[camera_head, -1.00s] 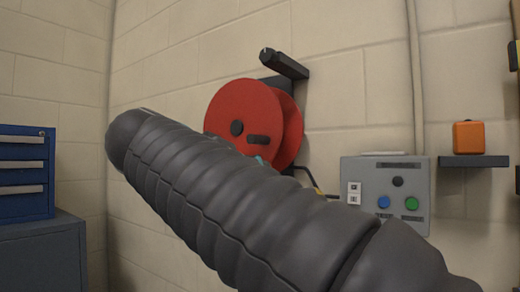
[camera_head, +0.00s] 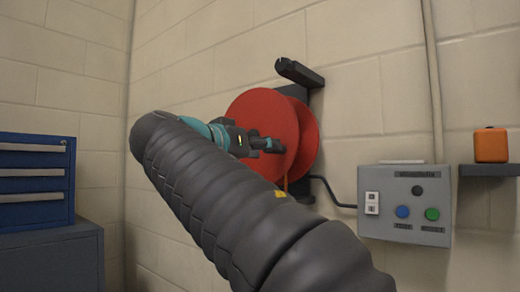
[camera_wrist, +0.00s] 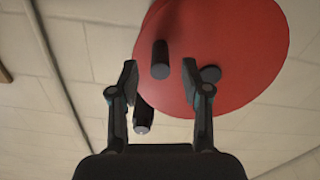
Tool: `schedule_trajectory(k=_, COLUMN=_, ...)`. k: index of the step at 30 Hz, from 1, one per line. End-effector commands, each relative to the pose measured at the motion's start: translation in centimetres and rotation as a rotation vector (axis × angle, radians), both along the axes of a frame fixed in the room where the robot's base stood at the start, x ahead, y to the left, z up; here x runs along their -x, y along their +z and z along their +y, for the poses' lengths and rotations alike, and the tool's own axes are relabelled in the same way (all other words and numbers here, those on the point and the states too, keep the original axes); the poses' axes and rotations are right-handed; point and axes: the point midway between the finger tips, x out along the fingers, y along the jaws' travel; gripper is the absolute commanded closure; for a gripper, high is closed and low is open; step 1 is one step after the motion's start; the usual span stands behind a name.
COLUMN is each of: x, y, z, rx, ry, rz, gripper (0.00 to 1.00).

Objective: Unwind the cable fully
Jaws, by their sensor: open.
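The red cable reel (camera_head: 258,105) is mounted on the wall on a dark bracket. Its red disc (camera_wrist: 235,40) fills the upper right of the wrist view. A dark cylindrical crank handle (camera_wrist: 160,58) sticks out from the disc, and a dark round hub (camera_wrist: 211,74) lies to its right. My gripper (camera_head: 270,146) is in front of the disc; in the wrist view my gripper (camera_wrist: 160,78) is open. The handle appears between its fingertips, with gaps on both sides. A short piece of orange-yellow cable (camera_head: 282,192) shows below the reel; the wound cable is hidden.
A dark bar (camera_head: 300,73) juts out above the reel. A grey control box (camera_head: 405,215) with buttons is right of it, joined by a black cable (camera_head: 335,198). An orange box (camera_head: 491,145) sits on a shelf at right. Blue drawers (camera_head: 35,180) stand at left.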

Motion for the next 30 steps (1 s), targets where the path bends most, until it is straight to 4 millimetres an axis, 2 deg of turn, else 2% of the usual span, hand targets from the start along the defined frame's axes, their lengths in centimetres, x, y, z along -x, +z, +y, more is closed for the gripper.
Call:
schedule_trajectory(k=3, x=-1.5, y=0.1, z=-1.3, rx=0.000, ry=-0.002, rz=0.000, gripper=0.53)
schedule_trajectory(k=9, x=-3.1, y=0.1, z=-2.4, rx=0.000, ry=0.000, rz=0.000, gripper=0.53)
schedule_trajectory(k=20, x=-3.6, y=0.0, z=-2.7, rx=0.001, ry=0.002, rz=0.000, gripper=0.53)
schedule_trajectory(k=21, x=-3.6, y=0.0, z=-2.7, rx=0.001, ry=0.002, rz=0.000, gripper=0.55)
schedule_trajectory(k=24, x=-3.5, y=0.0, z=-2.7, rx=0.001, ry=0.002, rz=0.000, gripper=0.80)
schedule_trajectory(k=27, x=-3.5, y=0.0, z=-2.6, rx=0.001, ry=0.003, rz=0.000, gripper=1.00)
schedule_trajectory(k=30, x=-3.5, y=0.0, z=-2.6, rx=0.001, ry=0.003, rz=0.000, gripper=1.00)
